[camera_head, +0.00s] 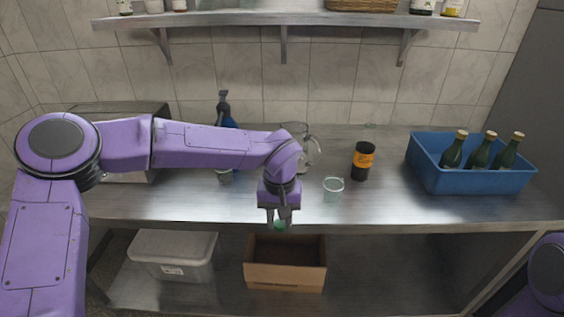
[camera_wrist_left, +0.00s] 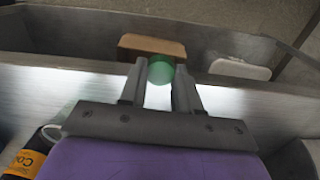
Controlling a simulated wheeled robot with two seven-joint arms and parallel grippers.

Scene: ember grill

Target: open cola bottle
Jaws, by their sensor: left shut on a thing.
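My left gripper (camera_head: 280,222) points down over the front edge of the counter, above the cardboard box. It is shut on a small round green cap (camera_wrist_left: 161,69), which sits between the fingertips in the left wrist view; the cap shows in the head view too (camera_head: 280,226). The cola bottle (camera_head: 363,161), dark with an orange label, stands upright on the counter to the right of the gripper. It also shows at the lower left of the left wrist view (camera_wrist_left: 27,163). Its top is too small to make out clearly. My right gripper is out of view.
A clear glass (camera_head: 333,190) and a glass jug (camera_head: 311,152) stand near the cola. A blue crate (camera_head: 475,182) with green bottles is at right. An open cardboard box (camera_head: 285,276) and a lidded grey bin (camera_head: 174,255) are on the lower shelf.

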